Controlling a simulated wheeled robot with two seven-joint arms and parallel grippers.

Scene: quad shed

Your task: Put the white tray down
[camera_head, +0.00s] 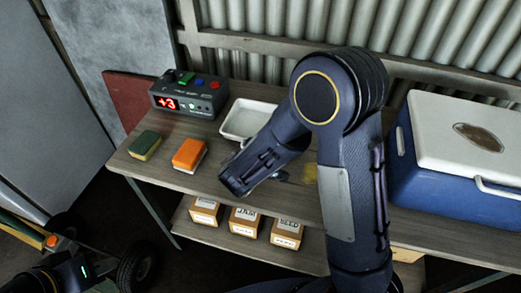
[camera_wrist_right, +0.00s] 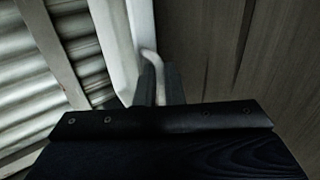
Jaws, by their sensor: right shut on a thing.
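The white tray (camera_head: 240,120) is at the back of the wooden workbench (camera_head: 215,185), just right of the control box, partly hidden by my right arm. My right gripper is shut on the tray's handle; in the right wrist view its fingers (camera_wrist_right: 160,85) close on the white handle (camera_wrist_right: 150,60) at the tray's edge (camera_wrist_right: 118,40). I cannot tell whether the tray touches the bench top or hangs slightly above it. My left gripper (camera_head: 70,272) is low at the bottom left, away from the bench, and its fingers do not show clearly.
A control box (camera_head: 190,95) showing +3 stands left of the tray. A green sponge (camera_head: 145,145) and an orange block (camera_head: 189,154) lie in front. A blue cooler (camera_head: 455,185) fills the right. Labelled boxes (camera_head: 244,222) are on the lower shelf. Corrugated wall (camera_head: 270,55) rises behind.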

